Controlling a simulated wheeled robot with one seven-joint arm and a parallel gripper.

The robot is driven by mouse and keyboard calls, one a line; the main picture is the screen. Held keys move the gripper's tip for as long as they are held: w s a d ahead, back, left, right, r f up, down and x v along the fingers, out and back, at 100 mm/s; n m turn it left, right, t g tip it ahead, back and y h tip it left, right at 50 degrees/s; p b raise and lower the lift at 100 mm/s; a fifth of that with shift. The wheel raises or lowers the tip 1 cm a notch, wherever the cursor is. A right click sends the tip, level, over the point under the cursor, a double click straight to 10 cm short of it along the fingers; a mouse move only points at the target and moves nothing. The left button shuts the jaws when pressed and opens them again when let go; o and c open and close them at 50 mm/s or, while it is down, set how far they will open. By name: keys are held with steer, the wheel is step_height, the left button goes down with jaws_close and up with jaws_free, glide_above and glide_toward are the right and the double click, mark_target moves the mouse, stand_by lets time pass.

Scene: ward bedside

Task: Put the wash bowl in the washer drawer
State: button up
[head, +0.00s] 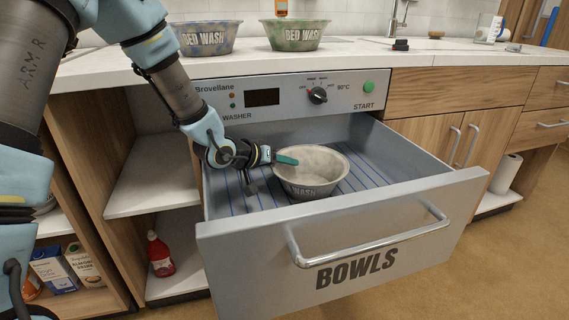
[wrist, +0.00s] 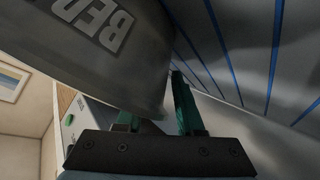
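The wash bowl (head: 311,173), grey and speckled with "WASH" on its side, is upright inside the pulled-out washer drawer (head: 345,238), which is marked "BOWLS". It appears to rest on the blue-ribbed drawer floor. My gripper (head: 275,158) is at the bowl's left rim, with one green finger showing over the bowl's inside. In the wrist view the bowl's outer wall (wrist: 100,55) runs past the green fingers of my gripper (wrist: 157,115). The fingers stand apart, one partly hidden behind the bowl, the other outside it close to the wall. The exact contact is hidden.
A blue-patterned bowl (head: 205,38) and a green-patterned bowl (head: 294,35) stand on the counter (head: 360,50) above. The washer panel (head: 262,97) is behind the drawer. A red bottle (head: 160,254) stands on a low shelf at left. Free drawer floor lies right of the bowl.

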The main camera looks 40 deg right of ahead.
steer(key=shift+o, duration=0.5)
steer(key=shift+r, duration=0.1)
steer(key=p+v, duration=0.1)
steer(key=v, duration=0.6)
steer(key=shift+a+r+p, duration=0.1)
steer(key=shift+a+p, duration=0.05)
steer(key=shift+p, duration=0.15)
